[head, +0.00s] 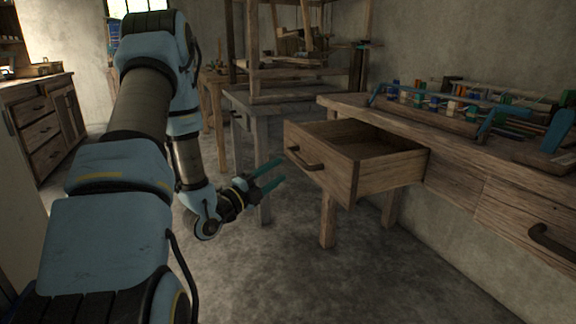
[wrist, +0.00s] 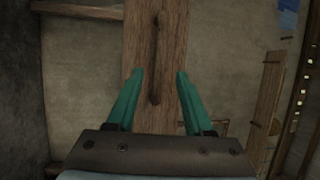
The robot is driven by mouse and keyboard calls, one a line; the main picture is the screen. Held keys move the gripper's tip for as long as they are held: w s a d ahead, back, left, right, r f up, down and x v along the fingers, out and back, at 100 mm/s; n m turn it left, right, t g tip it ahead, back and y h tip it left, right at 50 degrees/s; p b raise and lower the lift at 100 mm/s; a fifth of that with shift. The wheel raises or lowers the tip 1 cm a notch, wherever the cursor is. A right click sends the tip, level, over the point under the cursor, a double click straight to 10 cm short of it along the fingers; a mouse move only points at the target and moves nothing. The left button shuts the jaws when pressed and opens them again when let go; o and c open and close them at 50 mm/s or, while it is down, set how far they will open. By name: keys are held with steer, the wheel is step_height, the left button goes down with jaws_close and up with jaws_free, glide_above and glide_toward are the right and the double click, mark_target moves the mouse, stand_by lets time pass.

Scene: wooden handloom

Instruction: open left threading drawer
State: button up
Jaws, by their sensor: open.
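The left threading drawer (head: 340,160) is pulled well out of the wooden table, and its inside looks empty in the head view. Its dark bar handle (head: 304,158) is on the front face. My gripper (head: 273,173) is open and empty, just left of the drawer front, with its green fingers pointing toward it. In the wrist view, the handle (wrist: 155,60) runs lengthwise along the drawer front (wrist: 172,25), ahead of and between the spread fingertips (wrist: 158,75). The fingers appear apart from the handle.
The table (head: 460,150) carries a small loom with several colored spools (head: 440,100). A second, closed drawer (head: 525,225) is at the right. A wooden loom frame (head: 285,70) stands behind, and a cabinet (head: 45,130) at far left. The floor in front is clear.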

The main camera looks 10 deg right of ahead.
steer(key=shift+v, duration=1.2)
steer(key=w+a+f+n+g+y, duration=0.1)
steer(key=a+f+n+g+y, duration=0.25)
steer(key=a+n+y, duration=0.9)
steer(key=s+a+r+n+g+y, duration=0.2)
steer(key=s+n+g, duration=0.1)
steer(key=s+n, duration=0.5)
steer(key=s+a+r+n+g+y, duration=0.1)
steer(key=s+a+n+g+y, duration=0.15)
steer(key=s+n, duration=0.55)
step_height(320, 180, up, 29)
steer(key=s+m+p, duration=0.1)
steer(key=p, duration=2.8)
steer(key=shift+d+g+h, duration=0.3)
steer(key=shift+d, duration=0.05)
